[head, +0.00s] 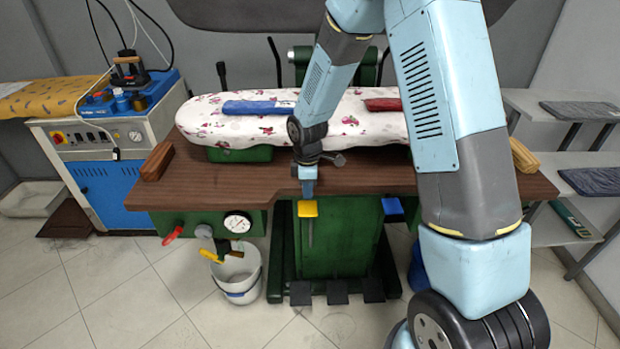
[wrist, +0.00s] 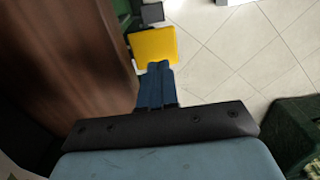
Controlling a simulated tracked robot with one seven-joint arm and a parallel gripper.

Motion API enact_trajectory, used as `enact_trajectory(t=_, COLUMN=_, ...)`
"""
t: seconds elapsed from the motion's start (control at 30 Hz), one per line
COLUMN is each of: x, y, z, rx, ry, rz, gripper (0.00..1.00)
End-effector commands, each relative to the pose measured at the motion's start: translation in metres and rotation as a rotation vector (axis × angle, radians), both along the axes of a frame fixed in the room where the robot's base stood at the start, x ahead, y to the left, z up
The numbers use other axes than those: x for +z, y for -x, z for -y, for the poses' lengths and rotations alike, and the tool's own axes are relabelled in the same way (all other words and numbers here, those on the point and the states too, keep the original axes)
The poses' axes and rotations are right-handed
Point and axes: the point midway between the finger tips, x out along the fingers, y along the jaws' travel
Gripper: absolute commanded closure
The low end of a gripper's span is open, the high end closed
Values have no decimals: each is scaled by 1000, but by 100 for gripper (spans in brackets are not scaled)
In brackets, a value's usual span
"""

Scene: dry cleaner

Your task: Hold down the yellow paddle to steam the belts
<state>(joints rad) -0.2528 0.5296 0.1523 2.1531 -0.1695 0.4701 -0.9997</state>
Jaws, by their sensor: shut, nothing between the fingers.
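The yellow paddle (head: 307,208) sticks out below the front edge of the brown wooden table, on a thin stem. It also shows in the wrist view (wrist: 153,45), just beyond my fingertips. My gripper (head: 308,190) points down, shut and empty, right above the paddle in the head view. Its blue fingers lie together in the wrist view (wrist: 157,72). I cannot tell whether they touch the paddle. A blue folded strip (head: 258,107) and a dark red one (head: 382,104), perhaps the belts, lie on the flowered pressing board (head: 340,122).
A blue paddle (head: 392,206) hangs to the right of the yellow one. A red handle (head: 173,234), a gauge (head: 238,222) and a white bucket (head: 238,275) are at left. Wooden blocks sit at the table's ends. Grey shelves (head: 560,160) stand at right.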

Motion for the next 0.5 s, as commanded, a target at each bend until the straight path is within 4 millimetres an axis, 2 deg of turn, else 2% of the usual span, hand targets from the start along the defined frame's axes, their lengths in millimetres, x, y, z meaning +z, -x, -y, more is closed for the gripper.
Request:
enact_trajectory(t=0.1, x=-21, y=1, z=0, rx=1, ry=2, rz=-3, gripper=100)
enact_trajectory(t=0.23, x=-37, y=1, z=0, rx=2, ry=1, rz=-2, gripper=100)
enact_trajectory(t=0.5, x=-53, y=0, z=-1, rx=2, ry=0, rz=0, gripper=100)
